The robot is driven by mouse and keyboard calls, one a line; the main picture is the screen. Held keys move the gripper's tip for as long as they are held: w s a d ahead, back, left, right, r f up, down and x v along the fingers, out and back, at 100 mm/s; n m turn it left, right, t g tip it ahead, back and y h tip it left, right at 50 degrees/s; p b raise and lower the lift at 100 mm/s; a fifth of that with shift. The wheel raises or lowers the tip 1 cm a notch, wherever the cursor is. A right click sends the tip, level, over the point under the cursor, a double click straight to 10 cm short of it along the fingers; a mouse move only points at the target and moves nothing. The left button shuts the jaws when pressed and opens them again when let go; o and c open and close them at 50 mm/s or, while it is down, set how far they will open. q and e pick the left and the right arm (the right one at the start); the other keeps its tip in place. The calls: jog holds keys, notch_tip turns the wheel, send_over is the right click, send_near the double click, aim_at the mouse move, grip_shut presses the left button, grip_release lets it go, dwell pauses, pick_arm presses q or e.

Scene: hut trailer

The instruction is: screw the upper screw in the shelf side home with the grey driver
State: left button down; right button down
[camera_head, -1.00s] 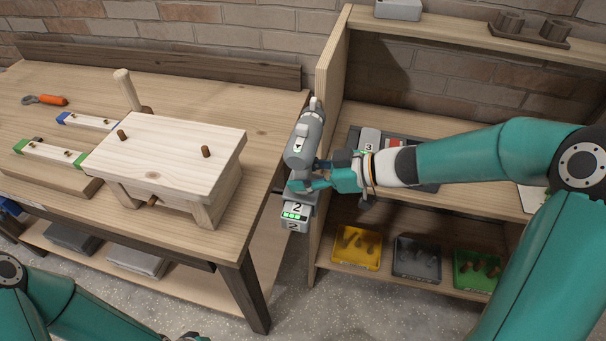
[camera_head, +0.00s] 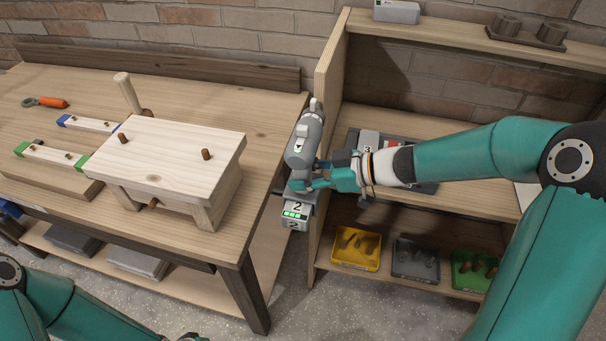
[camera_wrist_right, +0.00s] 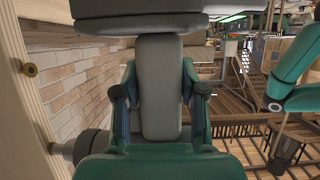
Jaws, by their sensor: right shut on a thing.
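My right gripper (camera_head: 322,178) is shut on the grip of the grey driver (camera_head: 305,142), whose battery, marked 2 with green lights, hangs below. In the right wrist view, my gripper (camera_wrist_right: 165,95) has a finger on each side of the grey grip, and the battery is at the top. There the driver's nose (camera_wrist_right: 85,148) points left at the pale shelf side (camera_wrist_right: 28,115) and meets it at a brass-coloured ring. Only a dark scrap of my left gripper (camera_head: 192,337) shows at the bottom edge.
The workbench (camera_head: 265,110) stands close left of the driver, with a wooden stool (camera_head: 170,150) and an orange-handled tool (camera_head: 48,101). The shelf holds a yellow bin (camera_head: 357,262), a grey bin (camera_head: 416,272) and a green bin (camera_head: 468,285). A narrow gap separates bench and shelf.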

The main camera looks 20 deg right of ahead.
jog(key=shift+w+d+r, duration=0.1)
jog(key=shift+w+r, duration=0.1)
jog(key=shift+s, duration=0.1)
jog(key=shift+s+a, duration=0.45)
jog(key=shift+s, duration=0.2)
jog(key=shift+s+a, duration=0.4)
jog(key=shift+s, duration=0.2)
jog(key=s+d+p, duration=0.1)
jog(key=s+d, duration=0.2)
jog(key=s, duration=0.4)
jog(key=shift+s+d+p, duration=0.15)
jog(key=shift+d+p, duration=0.15)
jog(key=shift+p, duration=0.1)
